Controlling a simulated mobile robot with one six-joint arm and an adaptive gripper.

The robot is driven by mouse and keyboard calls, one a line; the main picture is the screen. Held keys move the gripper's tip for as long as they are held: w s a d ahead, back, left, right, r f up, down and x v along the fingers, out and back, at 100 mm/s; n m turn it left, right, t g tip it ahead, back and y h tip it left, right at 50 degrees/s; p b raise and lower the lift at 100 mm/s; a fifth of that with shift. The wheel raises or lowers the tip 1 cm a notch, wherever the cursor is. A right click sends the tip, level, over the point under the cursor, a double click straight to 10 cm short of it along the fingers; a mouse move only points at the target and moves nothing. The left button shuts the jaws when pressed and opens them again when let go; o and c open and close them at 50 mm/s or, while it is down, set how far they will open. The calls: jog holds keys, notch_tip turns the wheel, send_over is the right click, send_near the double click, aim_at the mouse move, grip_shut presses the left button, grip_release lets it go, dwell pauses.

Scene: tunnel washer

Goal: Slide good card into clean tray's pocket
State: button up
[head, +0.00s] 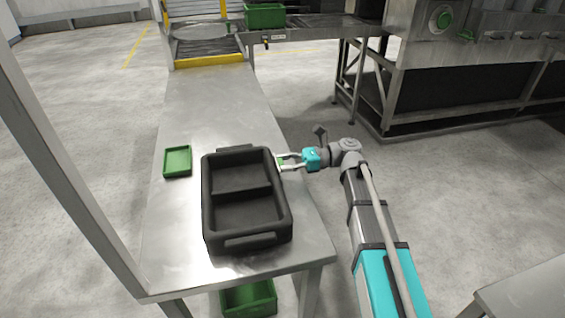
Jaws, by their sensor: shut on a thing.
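A black two-compartment tray (246,232) stands on the steel table, and both compartments look empty. I cannot make out a card pocket on it, nor whether it is the clean tray. My gripper (284,161) is at the tray's right side, near its far right corner. It is shut on a small green and pale thing (280,160), likely the good card, mostly hidden between the fingers. I cannot tell whether this thing touches the tray wall.
A small green tray (177,161) lies left of the black tray. A green bin (248,298) is below the table's front edge. Another green crate (265,16) sits on the conveyor at the back. The steel table (212,105) is clear beyond the black tray.

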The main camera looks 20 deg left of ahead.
jog(key=o, duration=0.9)
jog(key=shift+v, duration=6)
